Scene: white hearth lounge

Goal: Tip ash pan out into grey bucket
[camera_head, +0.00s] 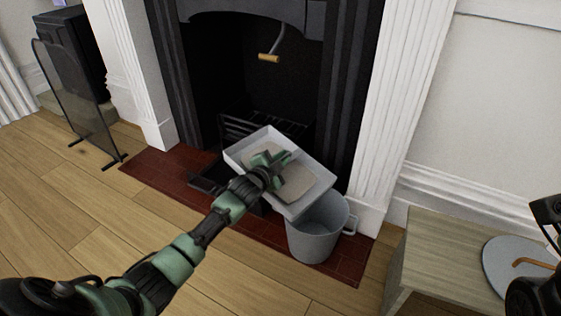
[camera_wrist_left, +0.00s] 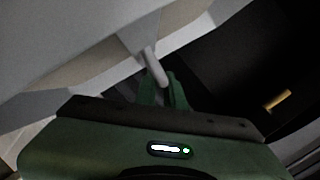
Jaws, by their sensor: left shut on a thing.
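The ash pan (camera_head: 311,206), a light grey rectangular tray, is held over the hearth with its right corner low above the grey bucket (camera_head: 314,240). A flat grey-beige mass of ash (camera_head: 298,184) lies in it. My left gripper (camera_head: 272,160) is shut on the ash pan and partly covers it. In the left wrist view the fingers (camera_wrist_left: 160,88) close around a pale handle (camera_wrist_left: 148,62) of the pan. The bucket stands upright on the red tiles, its opening partly hidden by the pan. My right gripper cannot be made out; only dark parts of mine show at the right edge.
The black fireplace with its grate (camera_head: 240,128) is behind the pan. A low wooden table (camera_head: 430,250) with a round grey lid-like disc (camera_head: 510,262) stands at right. A fire screen (camera_head: 75,105) stands at left.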

